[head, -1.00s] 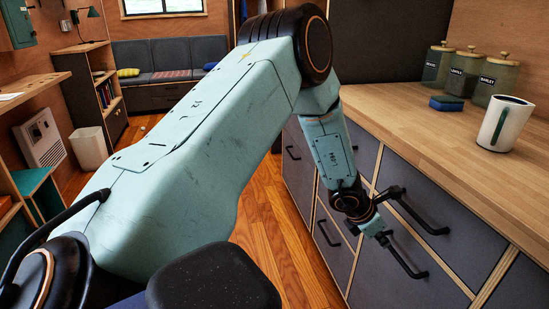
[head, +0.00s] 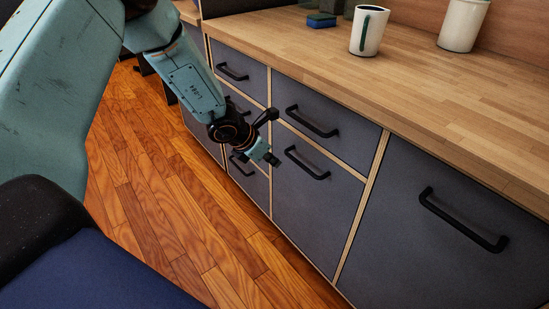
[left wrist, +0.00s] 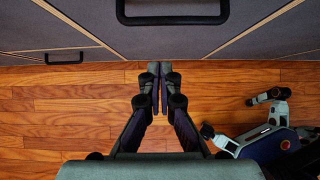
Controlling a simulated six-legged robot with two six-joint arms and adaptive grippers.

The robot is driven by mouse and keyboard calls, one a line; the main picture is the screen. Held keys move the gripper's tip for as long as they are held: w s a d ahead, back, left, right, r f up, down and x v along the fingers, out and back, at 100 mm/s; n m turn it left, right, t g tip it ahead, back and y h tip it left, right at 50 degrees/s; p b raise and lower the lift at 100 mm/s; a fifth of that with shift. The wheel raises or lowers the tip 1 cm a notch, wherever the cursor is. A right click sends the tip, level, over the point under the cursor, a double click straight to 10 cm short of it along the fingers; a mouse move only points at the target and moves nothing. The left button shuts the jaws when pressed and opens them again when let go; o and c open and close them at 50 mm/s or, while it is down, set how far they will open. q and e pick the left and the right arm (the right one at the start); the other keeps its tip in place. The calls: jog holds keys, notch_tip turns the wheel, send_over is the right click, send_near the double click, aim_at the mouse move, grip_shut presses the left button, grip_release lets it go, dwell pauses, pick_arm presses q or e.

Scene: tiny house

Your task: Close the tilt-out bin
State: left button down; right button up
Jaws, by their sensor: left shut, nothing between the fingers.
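Dark grey fronts with black bar handles line the lower cabinet in the head view. One is a tall lower front (head: 312,215) with a handle (head: 305,165), another a large front (head: 440,255) at right. All look about flush, and I cannot tell which is the tilt-out bin or whether one leans out. My left gripper (head: 271,158) is shut and empty, in front of the tall lower front and left of its handle. In the left wrist view its closed fingers (left wrist: 154,82) point toward the cabinet, with a handle (left wrist: 172,19) ahead. My right gripper is not in view.
A wooden counter (head: 430,85) runs above the fronts, holding a white mug (head: 369,32), a white canister (head: 463,25) and a blue sponge (head: 321,20). The wooden floor (head: 160,190) beside the cabinet is clear.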

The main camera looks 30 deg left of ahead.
pick_arm(q)
notch_tip(320, 180, up, 9)
jog(key=s+p, duration=0.1)
jog(key=p, duration=0.2)
jog(key=shift+s+a+r, duration=0.2)
jog(key=shift+s+a, duration=0.15)
jog(key=shift+a, duration=0.1)
jog(key=s+f+m+g+y, duration=0.2)
jog(key=s+f+m, duration=0.3)
jog(key=s+m, duration=0.35)
jog(key=s+f+m+g+y, duration=0.1)
jog(key=s+f+m+y, duration=0.2)
jog(key=s+f+m, duration=0.5)
jog(key=s+d+f+m+g, duration=0.1)
jog(key=s+d+m, duration=0.2)
jog(key=s, duration=0.4)
jog(key=s+d+f+m+g+h, duration=0.1)
jog(key=s+d+f+m, duration=0.1)
jog(key=s+m, duration=0.4)
jog(key=s+d+f+m+g+h, duration=0.1)
jog(key=s+d+f+m, duration=0.1)
jog(key=s+d+m, duration=0.2)
jog(key=s+m, duration=0.1)
jog(key=s, duration=0.2)
jog(key=shift+s+f+g, duration=0.2)
jog(key=shift+s+g, duration=0.1)
